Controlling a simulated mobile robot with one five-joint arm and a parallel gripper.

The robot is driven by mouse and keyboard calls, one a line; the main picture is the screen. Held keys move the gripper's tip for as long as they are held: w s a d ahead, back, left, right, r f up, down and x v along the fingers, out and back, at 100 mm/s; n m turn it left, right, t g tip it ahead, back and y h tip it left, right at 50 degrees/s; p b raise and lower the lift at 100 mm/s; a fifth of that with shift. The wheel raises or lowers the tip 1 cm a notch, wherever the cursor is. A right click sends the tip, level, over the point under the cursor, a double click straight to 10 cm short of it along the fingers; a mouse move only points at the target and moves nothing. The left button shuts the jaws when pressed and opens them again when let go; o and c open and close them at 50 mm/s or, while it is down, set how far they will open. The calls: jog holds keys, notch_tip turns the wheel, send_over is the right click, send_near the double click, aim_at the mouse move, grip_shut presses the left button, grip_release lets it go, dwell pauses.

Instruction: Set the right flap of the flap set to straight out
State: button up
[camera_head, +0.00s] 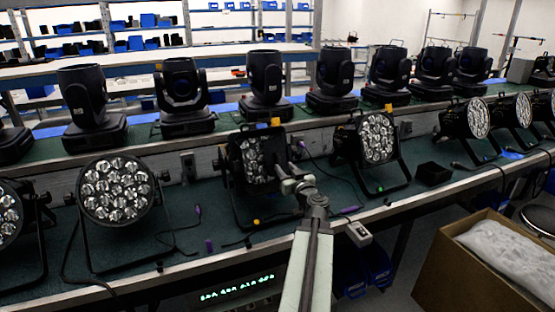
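The middle par can (252,160) stands on the green bench, with its lit lens cells facing me. Dark flaps frame its face, and they are hard to tell apart from the housing at this size. The right flap (281,150) seems to be the dark strip at the right side of the face; its angle is not clear. My arm reaches up from the bottom of the head view. My gripper (283,173) is at the right edge of this can, partly over the flap. I cannot tell whether it touches the flap or whether its fingers are apart.
Other par cans stand left (117,190) and right (377,138) on the same bench (205,225). Moving-head lights (265,80) line the raised shelf behind. Cables and a small black box (433,174) lie on the bench. A cardboard box (455,265) is at lower right.

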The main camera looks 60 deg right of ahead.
aim_at(278, 159)
jog(key=x, duration=0.7)
jog(key=shift+w+d, duration=0.1)
jog(key=shift+d, duration=0.4)
jog(key=shift+a, duration=0.1)
grip_shut()
dwell(0.7)
